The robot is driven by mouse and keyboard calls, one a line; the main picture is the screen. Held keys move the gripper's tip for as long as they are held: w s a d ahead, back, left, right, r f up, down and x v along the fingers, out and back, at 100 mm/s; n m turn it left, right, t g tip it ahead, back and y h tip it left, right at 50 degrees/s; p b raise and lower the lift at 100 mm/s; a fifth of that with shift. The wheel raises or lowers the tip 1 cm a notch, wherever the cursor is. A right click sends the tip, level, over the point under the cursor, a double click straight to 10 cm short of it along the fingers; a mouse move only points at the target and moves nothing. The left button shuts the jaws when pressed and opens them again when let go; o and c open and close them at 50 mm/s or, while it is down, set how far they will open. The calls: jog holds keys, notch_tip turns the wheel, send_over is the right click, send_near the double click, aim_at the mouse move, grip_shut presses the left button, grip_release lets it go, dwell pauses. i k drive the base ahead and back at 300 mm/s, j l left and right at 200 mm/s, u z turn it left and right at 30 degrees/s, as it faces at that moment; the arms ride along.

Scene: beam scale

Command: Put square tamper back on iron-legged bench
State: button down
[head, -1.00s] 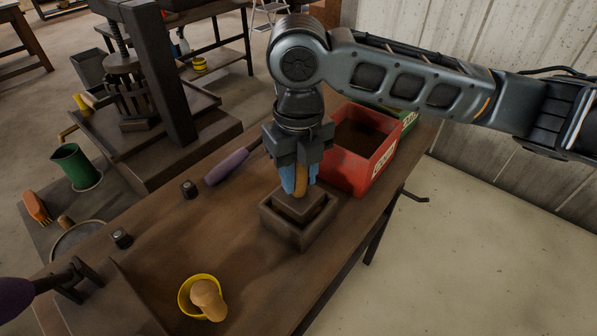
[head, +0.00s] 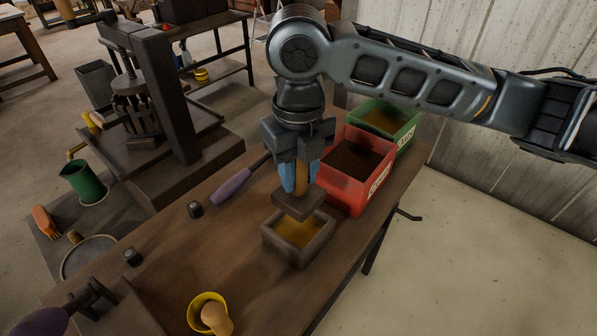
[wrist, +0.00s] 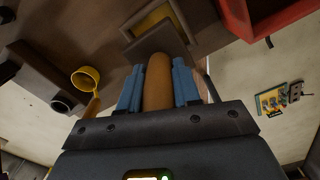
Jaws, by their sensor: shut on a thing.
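The square tamper has a dark square plate (head: 299,200) and an upright tan wooden handle. My gripper (head: 300,178) is shut on that handle with its blue fingers, which also shows in the wrist view (wrist: 160,88). The plate hangs just above the back part of an open square box (head: 272,246) with a yellowish filling (head: 298,231). The box stands on the brown bench (head: 235,262), whose dark legs show below its right edge. In the wrist view the tamper plate (wrist: 160,46) covers part of the box.
A red bin (head: 352,192) and a green bin (head: 400,140) stand behind the box. A purple-handled tool (head: 230,187) lies to its left. A yellow cup (head: 198,312) with a wooden handle is at the front. Bare benchtop lies left of the box.

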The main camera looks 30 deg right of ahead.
aim_at(259, 281)
jog(key=k, duration=1)
